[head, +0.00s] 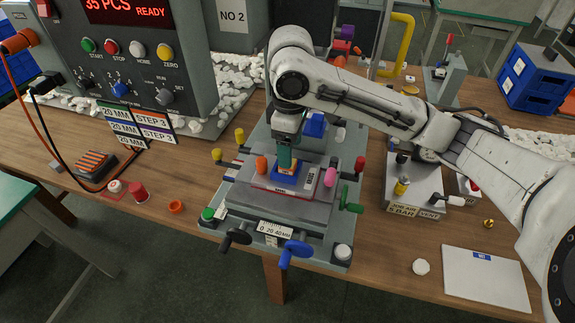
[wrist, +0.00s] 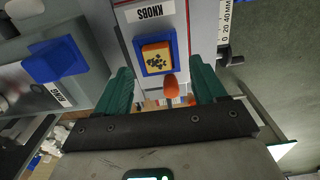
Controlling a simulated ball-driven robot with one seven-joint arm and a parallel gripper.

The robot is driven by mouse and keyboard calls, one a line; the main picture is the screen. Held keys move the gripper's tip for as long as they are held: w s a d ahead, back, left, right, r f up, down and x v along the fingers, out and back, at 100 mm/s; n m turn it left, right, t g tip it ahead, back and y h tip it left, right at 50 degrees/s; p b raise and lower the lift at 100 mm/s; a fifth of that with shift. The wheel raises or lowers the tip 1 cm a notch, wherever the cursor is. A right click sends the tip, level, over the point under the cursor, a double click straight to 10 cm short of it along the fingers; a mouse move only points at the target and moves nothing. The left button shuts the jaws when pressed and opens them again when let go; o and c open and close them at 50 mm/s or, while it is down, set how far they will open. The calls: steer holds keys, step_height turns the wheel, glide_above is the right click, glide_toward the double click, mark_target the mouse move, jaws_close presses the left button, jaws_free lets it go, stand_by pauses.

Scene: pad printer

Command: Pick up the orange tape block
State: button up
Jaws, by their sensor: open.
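An orange block (head: 284,171) with a blue square border sits on the middle plate of the grey printing fixture, just under my gripper (head: 285,160). In the wrist view the orange block (wrist: 156,57) shows black specks on its top face. My gripper (wrist: 162,72) has its two green fingers wide apart, with the block ahead of the gap between them and nothing held. An orange knob (wrist: 171,86) stands beside the block, and it also shows in the head view (head: 261,165).
Coloured knobs and cranks ring the fixture (head: 230,222), including a blue crank (head: 296,252) in front and a green handle (head: 350,201) at right. A control box (head: 130,55) stands at left. An orange-and-black striped block (head: 95,164) lies on the table.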

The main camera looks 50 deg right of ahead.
steer(key=f, duration=0.4)
steer(key=shift+s+d+f, duration=0.1)
steer(key=shift+d+f, duration=0.2)
steer(key=shift+f, duration=0.1)
steer(key=shift+c, duration=0.3)
steer(key=c, duration=1.1)
steer(key=shift+c, duration=0.2)
steer(key=shift+r, duration=0.15)
